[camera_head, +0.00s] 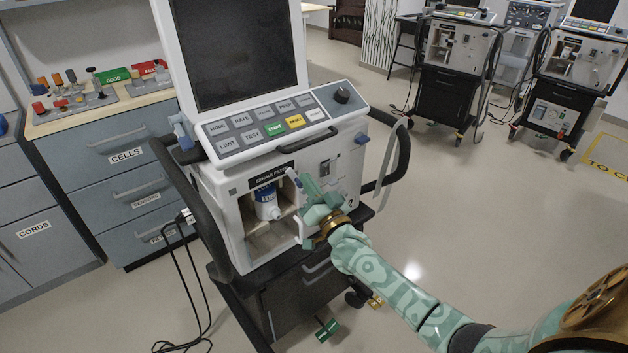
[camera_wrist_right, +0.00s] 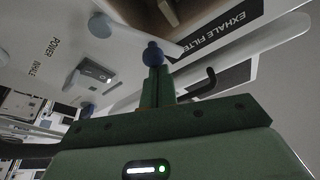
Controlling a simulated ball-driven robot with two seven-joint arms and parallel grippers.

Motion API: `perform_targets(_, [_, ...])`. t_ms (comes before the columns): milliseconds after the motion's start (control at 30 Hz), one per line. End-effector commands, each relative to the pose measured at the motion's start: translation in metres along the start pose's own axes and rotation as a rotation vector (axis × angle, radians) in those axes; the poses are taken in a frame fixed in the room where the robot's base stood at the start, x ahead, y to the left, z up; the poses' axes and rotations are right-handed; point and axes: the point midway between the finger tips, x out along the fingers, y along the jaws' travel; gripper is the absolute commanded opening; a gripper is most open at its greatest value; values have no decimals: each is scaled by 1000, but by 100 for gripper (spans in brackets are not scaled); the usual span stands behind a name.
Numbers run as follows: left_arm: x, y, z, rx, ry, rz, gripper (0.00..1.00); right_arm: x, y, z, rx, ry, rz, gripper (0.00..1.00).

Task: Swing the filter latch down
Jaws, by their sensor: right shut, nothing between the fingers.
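The ventilator (camera_head: 270,130) stands in front of me. Its open bay under the EXHALE FILTER label (camera_head: 270,175) holds a white filter with a blue band (camera_head: 266,203). A pale lever, apparently the filter latch (camera_head: 293,178), is at the bay's upper right, partly hidden by my gripper. My right gripper (camera_head: 307,186) is shut and empty at the bay's right edge. In the right wrist view a blue knob (camera_wrist_right: 153,54) shows right at the shut fingertips (camera_wrist_right: 157,75); whether they touch is unclear. The EXHALE FILTER label (camera_wrist_right: 240,25) is at upper right there. My left gripper is out of view.
A drawer cabinet (camera_head: 125,170) with colored parts on top stands at left. Other ventilators (camera_head: 450,70) stand at the back right. The floor on the right is open.

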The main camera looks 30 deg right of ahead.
Motion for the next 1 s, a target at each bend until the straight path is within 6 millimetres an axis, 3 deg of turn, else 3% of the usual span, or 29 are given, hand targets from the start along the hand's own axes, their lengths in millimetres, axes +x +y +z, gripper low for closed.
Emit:
perform_targets(800, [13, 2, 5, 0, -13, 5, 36, -17, -20, 47, -723, -5, -253, 0])
perform_targets(1000, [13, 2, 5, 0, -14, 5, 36, -18, -21, 50, -780, -4, -272, 0])
